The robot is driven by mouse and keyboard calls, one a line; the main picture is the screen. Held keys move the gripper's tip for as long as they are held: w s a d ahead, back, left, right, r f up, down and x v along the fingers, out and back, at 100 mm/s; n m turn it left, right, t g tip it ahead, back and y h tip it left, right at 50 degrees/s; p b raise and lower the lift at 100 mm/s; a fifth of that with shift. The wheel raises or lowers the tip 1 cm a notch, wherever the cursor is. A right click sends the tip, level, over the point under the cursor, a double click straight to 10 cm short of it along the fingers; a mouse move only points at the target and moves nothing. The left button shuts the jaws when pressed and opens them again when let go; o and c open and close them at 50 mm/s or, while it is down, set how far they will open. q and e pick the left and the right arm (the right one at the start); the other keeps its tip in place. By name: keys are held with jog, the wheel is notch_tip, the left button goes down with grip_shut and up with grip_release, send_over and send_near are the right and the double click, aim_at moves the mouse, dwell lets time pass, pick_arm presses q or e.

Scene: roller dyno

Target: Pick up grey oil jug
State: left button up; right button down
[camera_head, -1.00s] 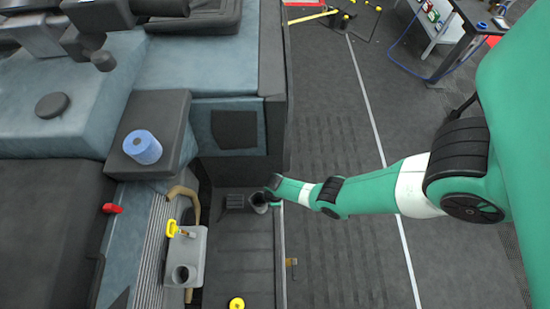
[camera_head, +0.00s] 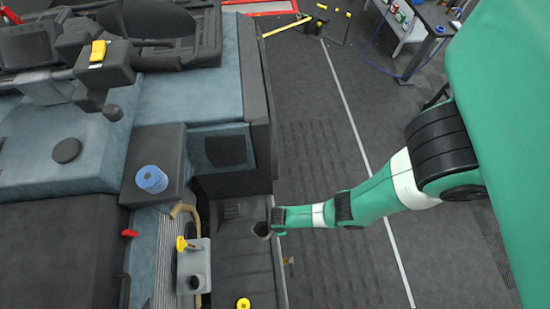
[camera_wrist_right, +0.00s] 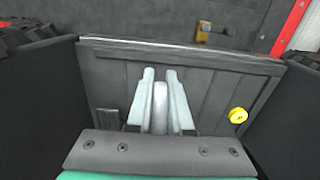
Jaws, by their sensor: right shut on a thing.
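The grey oil jug (camera_head: 261,230) is a small grey vessel with a dark open top. In the head view it is over the dark ledge, beside the ledge's right edge. My right gripper (camera_head: 274,228) comes in from the right and meets the jug at its right side. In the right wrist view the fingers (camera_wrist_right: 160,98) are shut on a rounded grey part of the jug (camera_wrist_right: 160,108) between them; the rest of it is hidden. Whether the jug touches the ledge is hard to tell. My left gripper is not in view.
A yellow cap (camera_head: 243,303) lies on the dark ledge (camera_head: 240,270). A grey housing (camera_head: 194,257) with a round dark opening and a yellow handle (camera_head: 181,244) is left of it. A blue roll (camera_head: 151,179) stands on a block. The floor to the right is mostly clear.

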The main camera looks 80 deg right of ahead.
jog(key=shift+s+a+r+p, duration=0.25)
jog(key=shift+s+a+r, duration=0.15)
jog(key=shift+a, duration=0.25)
jog(key=shift+s+a+r+p, duration=0.25)
jog(key=shift+s+a+r, duration=0.1)
jog(key=shift+a, duration=0.3)
